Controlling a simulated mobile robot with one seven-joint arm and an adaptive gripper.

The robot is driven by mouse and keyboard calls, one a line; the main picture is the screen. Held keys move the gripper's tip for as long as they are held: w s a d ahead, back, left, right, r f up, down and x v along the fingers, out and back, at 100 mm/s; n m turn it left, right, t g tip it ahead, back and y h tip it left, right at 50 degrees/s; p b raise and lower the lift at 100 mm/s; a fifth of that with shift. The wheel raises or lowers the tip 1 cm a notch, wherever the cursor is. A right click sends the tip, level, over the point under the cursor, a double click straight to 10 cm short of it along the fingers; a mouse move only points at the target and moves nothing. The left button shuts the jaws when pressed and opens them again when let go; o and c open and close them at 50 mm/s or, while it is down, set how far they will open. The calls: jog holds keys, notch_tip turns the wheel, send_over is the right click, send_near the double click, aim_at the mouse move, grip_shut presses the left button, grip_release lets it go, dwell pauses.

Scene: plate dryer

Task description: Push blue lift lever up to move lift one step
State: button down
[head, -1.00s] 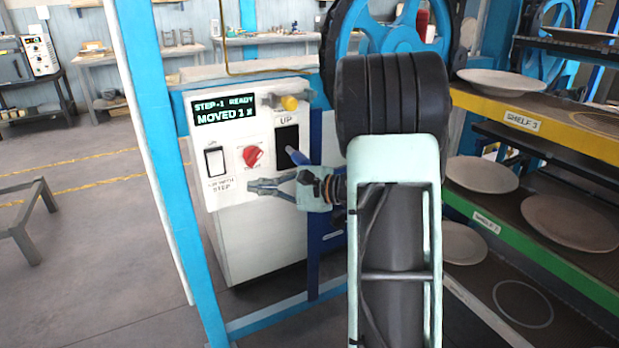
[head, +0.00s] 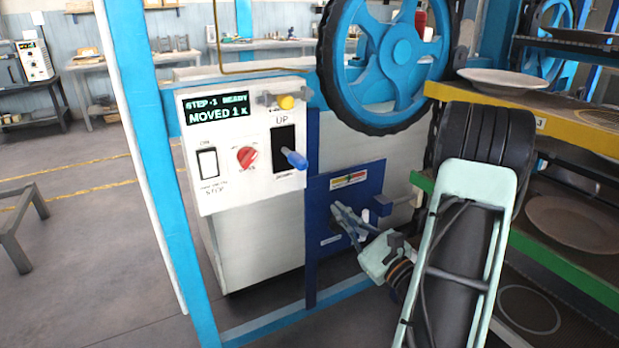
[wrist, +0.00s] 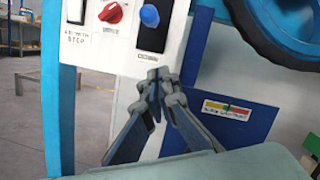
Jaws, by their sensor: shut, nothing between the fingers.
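The blue lift lever (head: 294,158) sticks out of a black slot on the white control panel, under the word UP. It also shows in the wrist view (wrist: 149,15), above my gripper. The display (head: 217,108) reads "STEP-1 READY" and "MOVED 1 x". My gripper (head: 340,210) is to the lower right of the lever in the head view, in front of the dark blue panel, apart from the lever. In the wrist view my gripper (wrist: 159,75) has its fingertips together just below the panel's lower edge, with nothing held.
A large blue wheel (head: 404,52) stands at upper right. Shelves with plates (head: 513,80) stand on the right.

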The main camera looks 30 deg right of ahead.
aim_at(293, 157)
jog(key=w+a+r+b, duration=0.1)
jog(key=w+a+r, duration=0.2)
jog(key=w, duration=0.6)
jog(key=shift+w+a+r, duration=0.15)
jog(key=shift+w+r, duration=0.25)
jog(key=shift+r, duration=0.9)
